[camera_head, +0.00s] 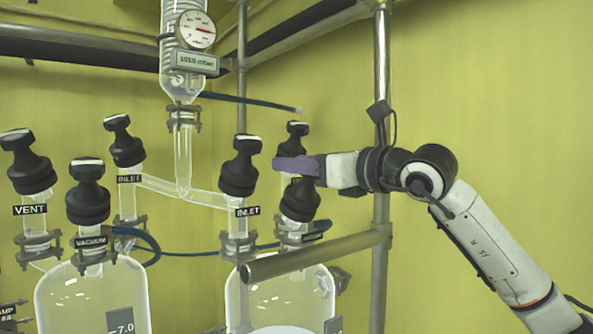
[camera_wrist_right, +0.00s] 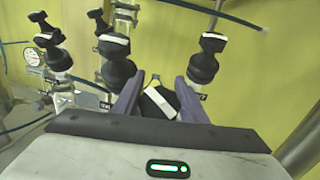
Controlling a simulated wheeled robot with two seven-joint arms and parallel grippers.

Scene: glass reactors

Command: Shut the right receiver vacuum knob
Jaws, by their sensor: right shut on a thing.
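The right receiver's vacuum knob (camera_head: 300,203) is black and stands on a glass neck with a small dark label that is too small to read clearly. My right gripper (camera_head: 297,166) comes in from the right and its purple fingers are around the top of this knob, hiding its handle in the head view. In the right wrist view the knob's handle with its white stripe (camera_wrist_right: 161,102) sits between the two purple fingers (camera_wrist_right: 158,98), with the stripe slanted. The right receiver (camera_head: 280,300) is the glass vessel below. My left gripper is not in view.
The right INLET knob (camera_head: 240,165) stands close left of my gripper, and another black knob (camera_head: 297,130) stands just behind. A metal bar (camera_head: 310,256) crosses in front below, and a vertical pole (camera_head: 381,100) stands beside my wrist. Left-receiver knobs (camera_head: 88,190) are farther left.

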